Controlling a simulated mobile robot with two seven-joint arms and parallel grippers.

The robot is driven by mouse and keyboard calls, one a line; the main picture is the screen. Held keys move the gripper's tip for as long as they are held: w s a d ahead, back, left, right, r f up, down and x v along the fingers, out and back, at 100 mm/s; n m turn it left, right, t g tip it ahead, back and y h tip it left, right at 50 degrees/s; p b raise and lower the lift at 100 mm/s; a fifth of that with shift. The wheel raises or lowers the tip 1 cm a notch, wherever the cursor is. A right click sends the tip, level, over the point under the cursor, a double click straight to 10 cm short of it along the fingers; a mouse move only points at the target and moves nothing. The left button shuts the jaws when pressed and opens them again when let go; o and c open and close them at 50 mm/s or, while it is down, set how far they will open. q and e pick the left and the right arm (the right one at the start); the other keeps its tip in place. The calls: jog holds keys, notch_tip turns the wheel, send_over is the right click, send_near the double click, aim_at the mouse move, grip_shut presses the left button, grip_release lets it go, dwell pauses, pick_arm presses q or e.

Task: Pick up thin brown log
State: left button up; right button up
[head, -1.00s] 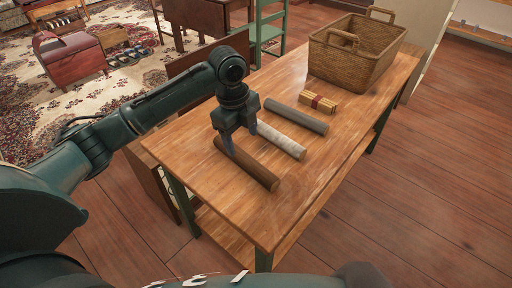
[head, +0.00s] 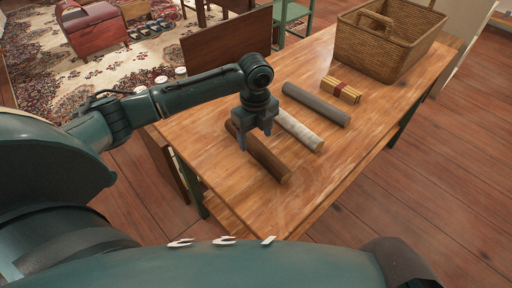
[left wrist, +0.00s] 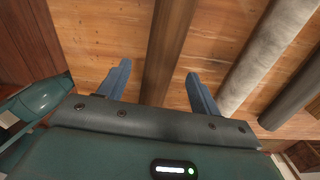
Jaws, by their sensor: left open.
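The thin brown log (head: 262,156) lies on the wooden table (head: 237,200), nearest the table's left edge. My left gripper (head: 256,139) is open above the log in the head view and hides part of it. In the left wrist view, the brown log (left wrist: 166,50) runs between the two blue fingers of my left gripper (left wrist: 160,85), with a gap on each side. I cannot tell how far the fingertips are above the table. My right gripper is not in view.
A pale log (head: 300,130) lies just right of the brown one, then a grey log (head: 316,104). A tied bundle of sticks (head: 341,89) and a wicker basket (head: 385,45) stand further back. The table's front part is clear.

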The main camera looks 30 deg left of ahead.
aim_at(256, 142)
pick_arm(q)
jog(key=shift+f, duration=2)
jog(key=shift+c, duration=0.5)
jog(key=c, duration=1.1)
jog(key=shift+w+r, duration=0.1)
